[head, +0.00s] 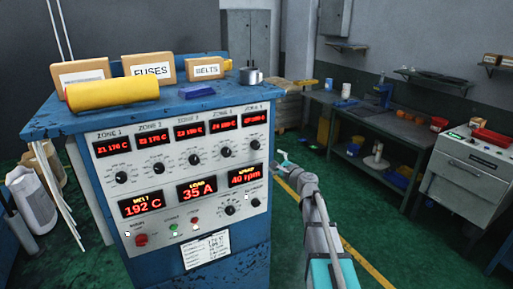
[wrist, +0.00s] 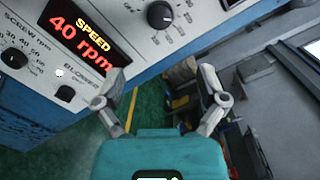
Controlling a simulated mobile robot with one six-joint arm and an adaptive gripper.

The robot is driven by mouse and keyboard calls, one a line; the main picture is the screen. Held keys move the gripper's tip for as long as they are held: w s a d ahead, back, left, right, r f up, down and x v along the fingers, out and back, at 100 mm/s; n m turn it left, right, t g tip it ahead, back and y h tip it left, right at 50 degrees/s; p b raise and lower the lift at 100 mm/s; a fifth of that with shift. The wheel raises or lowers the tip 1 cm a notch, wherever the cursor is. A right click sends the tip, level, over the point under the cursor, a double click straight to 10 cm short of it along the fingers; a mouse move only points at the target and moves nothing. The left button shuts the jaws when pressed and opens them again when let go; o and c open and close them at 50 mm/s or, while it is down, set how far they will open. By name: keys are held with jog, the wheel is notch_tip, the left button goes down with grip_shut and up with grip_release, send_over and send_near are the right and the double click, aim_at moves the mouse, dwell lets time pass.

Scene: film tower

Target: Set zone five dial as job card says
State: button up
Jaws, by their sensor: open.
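The control cabinet (head: 225,225) has a row of zone displays with a black dial under each. The zone five dial (head: 255,144) is at the right end of the row. A black dial above the SPEED display, apparently the same one, shows in the wrist view (wrist: 160,14); its setting is too small to read. A white printed card (head: 206,250) hangs low on the cabinet front; its text is unreadable. My gripper (wrist: 163,76) is open and empty, with its fingers spread below that dial in the picture and apart from it.
Boxes marked FUSES (head: 151,72) and BELTS (head: 207,69) and a yellow roll (head: 112,92) stand on the cabinet top. A speed dial (head: 230,210) and red knob (head: 141,240) are lower on the panel. Green floor lies open right of the cabinet, before a workbench (head: 375,125).

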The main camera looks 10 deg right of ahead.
aim_at(257, 146)
jog(key=shift+w, duration=0.1)
jog(key=x, duration=1.3)
jog(key=shift+w+a, duration=0.1)
jog(key=shift+w, duration=0.2)
jog(key=c, duration=1.1)
jog(key=shift+a, duration=0.25)
jog(key=shift+c, duration=0.3)
jog(key=shift+d, duration=0.2)
